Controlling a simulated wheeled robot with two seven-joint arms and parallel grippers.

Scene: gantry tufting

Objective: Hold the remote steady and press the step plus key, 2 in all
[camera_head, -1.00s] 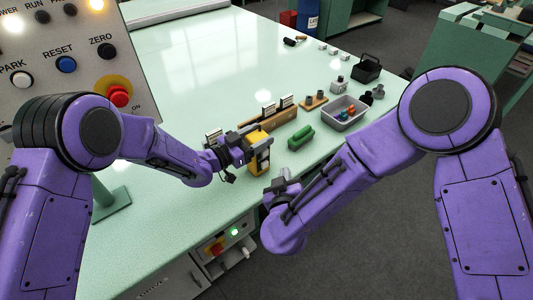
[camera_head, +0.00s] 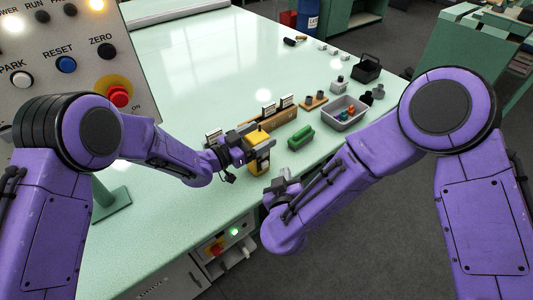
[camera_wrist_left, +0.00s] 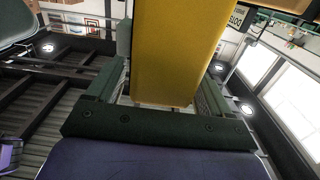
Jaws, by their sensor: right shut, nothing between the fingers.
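The remote is yellow with a dark grey and black key side (camera_head: 257,150). It stands upright above the table's front edge. My left gripper (camera_head: 243,147) is shut on the remote from the left. In the left wrist view the yellow body of the remote (camera_wrist_left: 172,55) fills the space between the fingers. My right gripper (camera_head: 283,180) is shut and empty, just below and to the right of the remote, and looks apart from it. The single keys, the step plus key among them, are too small to tell apart.
A green block (camera_head: 301,138) lies to the right of the remote. Behind are a wooden rack (camera_head: 284,115) with cards and a grey bin (camera_head: 345,120) with small coloured parts. A control panel (camera_head: 60,60) stands at left. The table (camera_head: 200,75) is clear behind.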

